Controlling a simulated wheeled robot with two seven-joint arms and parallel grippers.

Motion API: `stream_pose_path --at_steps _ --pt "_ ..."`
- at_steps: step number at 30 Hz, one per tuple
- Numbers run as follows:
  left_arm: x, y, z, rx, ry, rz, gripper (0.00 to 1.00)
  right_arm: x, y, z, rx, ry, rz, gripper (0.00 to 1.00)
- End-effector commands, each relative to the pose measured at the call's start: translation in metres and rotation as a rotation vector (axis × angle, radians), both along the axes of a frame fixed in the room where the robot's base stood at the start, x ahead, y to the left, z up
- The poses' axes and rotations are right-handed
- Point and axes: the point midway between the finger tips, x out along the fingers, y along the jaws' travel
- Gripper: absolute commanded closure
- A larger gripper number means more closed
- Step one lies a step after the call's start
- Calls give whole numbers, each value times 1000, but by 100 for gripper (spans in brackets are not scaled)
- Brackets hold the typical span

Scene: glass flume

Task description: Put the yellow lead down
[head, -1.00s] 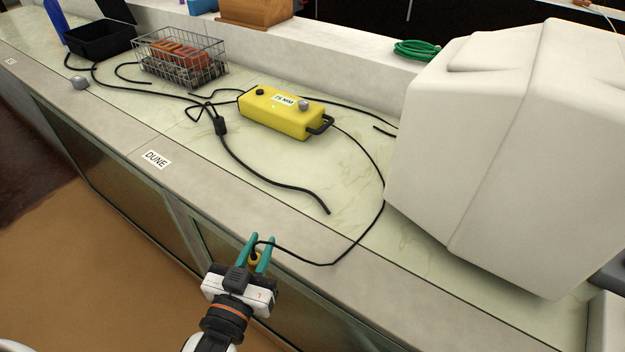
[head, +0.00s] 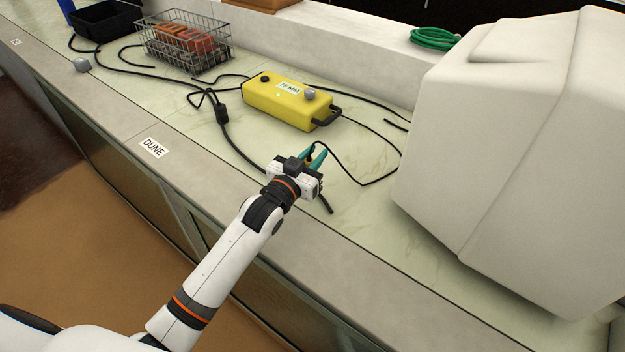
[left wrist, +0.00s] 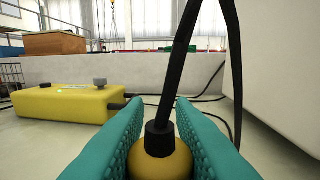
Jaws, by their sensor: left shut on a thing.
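My left gripper (head: 316,158) is over the pale counter, in front of the yellow box (head: 284,104) labelled "75 MM". In the left wrist view its teal fingers (left wrist: 160,150) are shut on a rounded yellow end piece (left wrist: 161,163) with a black collar, the end of the yellow lead. The lead's black cable (head: 378,183) rises from the grip and loops right and back towards the box. The yellow box also shows in the left wrist view (left wrist: 65,104), ahead and left. In the head view my gripper hides most of the yellow end. My right gripper is not in view.
A large white block-shaped housing (head: 500,150) stands on the right. A black cable (head: 240,150) lies on the counter and passes under my gripper. A wire basket (head: 190,55) with orange things, a black tray (head: 100,22) and a green coil (head: 435,39) are farther back. Bare counter shows left of the gripper.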

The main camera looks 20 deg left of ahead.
Motion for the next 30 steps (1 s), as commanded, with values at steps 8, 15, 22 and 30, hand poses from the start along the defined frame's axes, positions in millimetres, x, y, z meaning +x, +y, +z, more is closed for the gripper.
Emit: stream_pose_path --at_steps 8,15,22,30 --pt "-1 -1 -34 -1 2 0 100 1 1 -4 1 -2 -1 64" --pt "-1 0 -56 1 -2 0 100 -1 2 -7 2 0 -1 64" --pt "-1 0 -56 1 -2 0 100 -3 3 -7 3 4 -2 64" --pt "-1 0 -58 0 -1 0 56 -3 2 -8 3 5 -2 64"
